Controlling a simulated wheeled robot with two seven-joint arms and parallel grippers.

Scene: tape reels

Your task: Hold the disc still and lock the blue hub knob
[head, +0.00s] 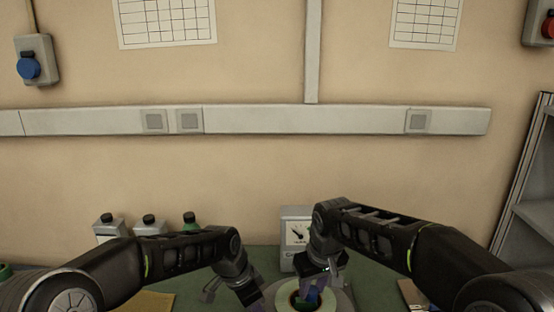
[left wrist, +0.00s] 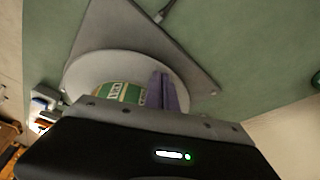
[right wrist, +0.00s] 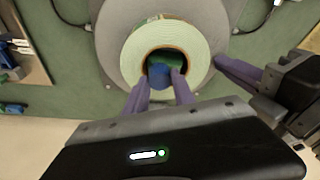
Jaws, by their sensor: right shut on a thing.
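The blue hub knob (right wrist: 160,76) sits in the brown core of a pale tape roll (right wrist: 132,50), on a grey disc (right wrist: 108,38). My right gripper (right wrist: 162,84) is shut on the knob from above; its purple fingers partly hide it. The knob also shows in the head view (head: 311,296). My left gripper (left wrist: 164,92) has its purple fingers close together, shut, at the disc's side. In the right wrist view a left finger (right wrist: 236,72) reaches the disc's edge; I cannot tell whether it touches. The left wrist view shows the roll's green label (left wrist: 124,92).
The disc stands on a grey base plate (left wrist: 112,24) on a green bench. A dial gauge box (head: 296,232) stands behind it. Several bottles with dark or green caps (head: 149,222) stand at the back left. A shelf (head: 530,190) is at the right.

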